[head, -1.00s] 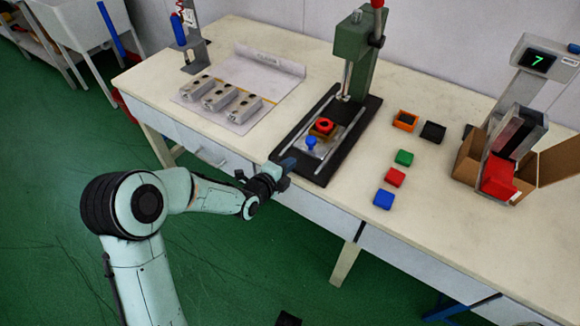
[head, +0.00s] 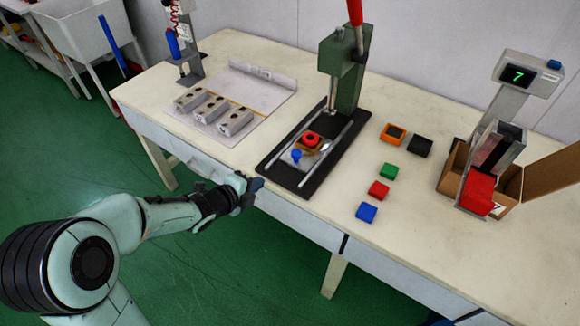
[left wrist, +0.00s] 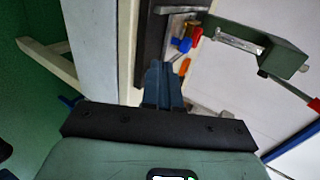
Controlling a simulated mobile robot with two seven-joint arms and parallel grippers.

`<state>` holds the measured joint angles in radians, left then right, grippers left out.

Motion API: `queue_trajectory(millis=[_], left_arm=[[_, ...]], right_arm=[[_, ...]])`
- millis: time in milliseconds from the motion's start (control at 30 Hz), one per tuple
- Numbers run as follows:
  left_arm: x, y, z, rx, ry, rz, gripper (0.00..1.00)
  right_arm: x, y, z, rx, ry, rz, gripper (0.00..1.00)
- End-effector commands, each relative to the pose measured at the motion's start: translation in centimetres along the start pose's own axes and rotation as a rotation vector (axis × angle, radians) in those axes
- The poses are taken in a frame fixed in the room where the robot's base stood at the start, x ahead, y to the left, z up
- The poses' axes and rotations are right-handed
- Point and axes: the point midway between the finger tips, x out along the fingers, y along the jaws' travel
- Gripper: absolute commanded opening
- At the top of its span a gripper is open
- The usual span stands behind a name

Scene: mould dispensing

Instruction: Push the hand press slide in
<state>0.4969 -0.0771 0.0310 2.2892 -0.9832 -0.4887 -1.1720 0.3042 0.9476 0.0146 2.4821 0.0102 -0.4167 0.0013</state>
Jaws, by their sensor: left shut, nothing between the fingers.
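The green hand press (head: 345,68) stands on the table with a black base (head: 272,168) and two light rails. Its slide (head: 298,158) sits on the rails toward the front, with a blue knob (head: 296,155) and a red ring-shaped part (head: 312,139) on it. The press column also shows in the left wrist view (left wrist: 285,58). My left gripper (head: 257,184) is shut and empty at the table's front edge, just in front of the press base. In the left wrist view its closed fingers (left wrist: 163,82) point toward the blue knob (left wrist: 181,44). My right gripper is out of view.
Green (head: 388,171), red (head: 378,190) and blue (head: 366,212) blocks lie right of the press, with orange (head: 393,134) and black (head: 420,146) ones behind. Grey moulds (head: 211,108) lie left on a sheet. A dispenser with a display (head: 518,75) stands right.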

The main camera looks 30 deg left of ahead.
Motion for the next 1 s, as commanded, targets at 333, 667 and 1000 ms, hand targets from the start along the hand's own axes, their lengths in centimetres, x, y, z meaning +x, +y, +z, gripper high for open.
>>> queue_trajectory(millis=[333,667,1000], left_arm=[[4.7,0.4,0.3,-0.002,-0.003,0.011,0.00],[11.2,-0.4,0.3,-0.001,-0.003,0.008,0.00],[13.4,-1.8,0.3,0.000,-0.004,0.009,0.00]], right_arm=[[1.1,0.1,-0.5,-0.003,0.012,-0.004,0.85],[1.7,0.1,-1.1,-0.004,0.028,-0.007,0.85],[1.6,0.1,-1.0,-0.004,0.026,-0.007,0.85]])
